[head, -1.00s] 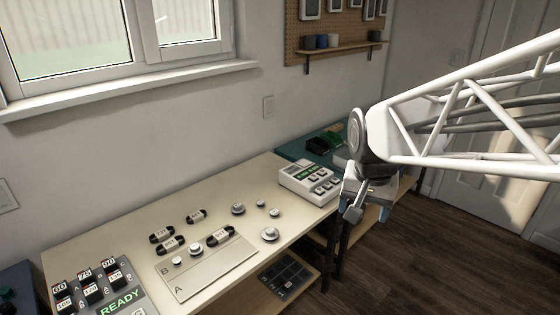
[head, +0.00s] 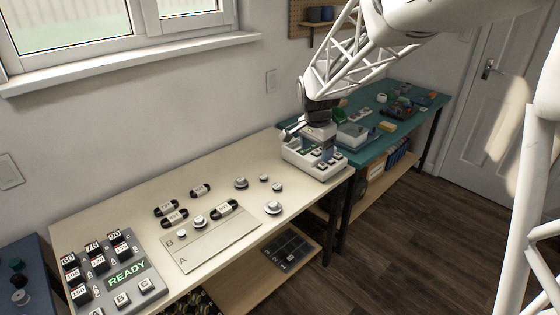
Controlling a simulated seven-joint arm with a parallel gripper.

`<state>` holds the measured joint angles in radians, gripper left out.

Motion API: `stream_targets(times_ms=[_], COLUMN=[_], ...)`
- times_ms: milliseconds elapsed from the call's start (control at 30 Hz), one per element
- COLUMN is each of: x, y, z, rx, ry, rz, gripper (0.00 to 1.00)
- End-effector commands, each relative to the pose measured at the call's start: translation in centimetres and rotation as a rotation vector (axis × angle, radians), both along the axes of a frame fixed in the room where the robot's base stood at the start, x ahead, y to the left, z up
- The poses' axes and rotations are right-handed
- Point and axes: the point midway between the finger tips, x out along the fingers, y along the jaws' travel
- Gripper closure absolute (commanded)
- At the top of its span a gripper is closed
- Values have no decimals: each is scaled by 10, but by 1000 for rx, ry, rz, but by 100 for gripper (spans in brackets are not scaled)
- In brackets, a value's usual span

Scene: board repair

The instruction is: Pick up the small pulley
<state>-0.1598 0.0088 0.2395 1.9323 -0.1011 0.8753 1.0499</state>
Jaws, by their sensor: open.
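Several round grey pulleys of different sizes stand on the cream table. Small ones are a pulley (head: 264,178) at the back, another small one (head: 277,187) just in front of it, and one (head: 181,233) on the board labelled A and B. Which is the task's small pulley I cannot tell. Larger ones are a pulley (head: 241,183) to the left, one (head: 273,208) nearer the front edge, and one (head: 199,221) on the board. My gripper (head: 315,150) is open, pointing down above the white button box, to the right of the pulleys; nothing shows in it.
The white button box (head: 314,168) stands at the table's right end. Several black labelled belts (head: 165,208) lie left of the pulleys. The board (head: 215,250) and a READY panel (head: 118,278) are in front and left. A teal table (head: 410,92) with clutter adjoins right.

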Motion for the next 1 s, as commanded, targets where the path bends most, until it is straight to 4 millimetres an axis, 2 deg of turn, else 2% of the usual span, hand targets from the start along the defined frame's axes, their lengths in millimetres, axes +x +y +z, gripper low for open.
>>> stream_targets(times_ms=[200, 500, 800, 1000], x=[48, 106, 157, 184], y=[24, 57, 94, 116], z=[-35, -89, -153, -196], rx=[0, -4, -11, -17], ry=[11, 21, 25, 26], rz=[-102, -247, -392, -481], gripper=[26, 26, 26, 26])
